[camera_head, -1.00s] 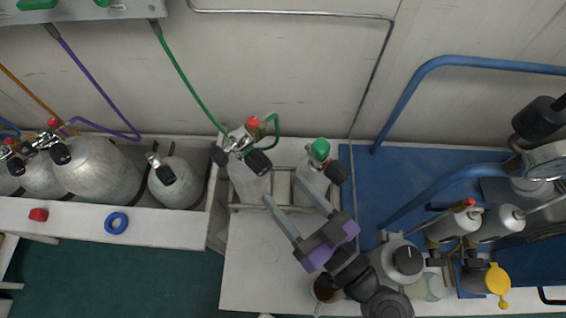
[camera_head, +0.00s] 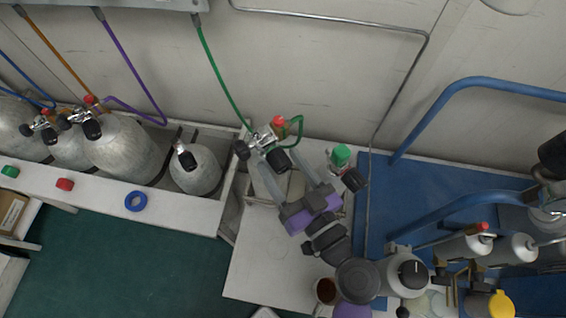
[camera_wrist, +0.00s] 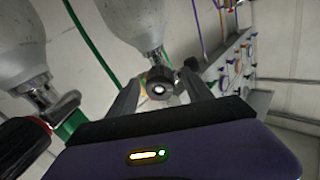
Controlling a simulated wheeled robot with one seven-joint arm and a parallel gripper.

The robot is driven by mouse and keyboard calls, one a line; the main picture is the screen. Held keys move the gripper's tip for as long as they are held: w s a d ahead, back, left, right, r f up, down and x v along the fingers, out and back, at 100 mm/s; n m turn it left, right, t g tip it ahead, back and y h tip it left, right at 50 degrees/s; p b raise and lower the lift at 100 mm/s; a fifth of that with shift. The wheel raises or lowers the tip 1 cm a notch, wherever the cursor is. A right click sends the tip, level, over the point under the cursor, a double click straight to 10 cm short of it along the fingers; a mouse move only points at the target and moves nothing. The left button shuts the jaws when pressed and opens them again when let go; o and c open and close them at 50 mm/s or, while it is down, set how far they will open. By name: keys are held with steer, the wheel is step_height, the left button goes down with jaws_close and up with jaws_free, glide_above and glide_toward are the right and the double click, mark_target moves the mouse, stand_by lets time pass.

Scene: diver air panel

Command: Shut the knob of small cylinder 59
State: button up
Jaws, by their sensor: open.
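In the head view, two small grey cylinders stand in the rack. The left one (camera_head: 262,180) has a red cap (camera_head: 278,122), a green hose and black knobs. The right one has a green cap (camera_head: 341,153) and a black knob (camera_head: 355,179); its body is mostly hidden. I can read no number on either. My gripper (camera_head: 283,161) is open, its fingers reaching to the left cylinder's front black knob (camera_head: 279,160). In the wrist view, that round knob (camera_wrist: 159,83) sits between the fingertips, with a gap visible at the right. The right cylinder's black knob (camera_wrist: 22,146) is at lower left.
Larger grey cylinders (camera_head: 125,150) stand in a white bench at left, with a blue ring (camera_head: 136,201) and a red cap (camera_head: 65,184) on its ledge. A blue rail (camera_head: 470,85) and more equipment are at right. A brown cup (camera_head: 325,290) stands near the front.

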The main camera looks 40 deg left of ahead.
jaws_close()
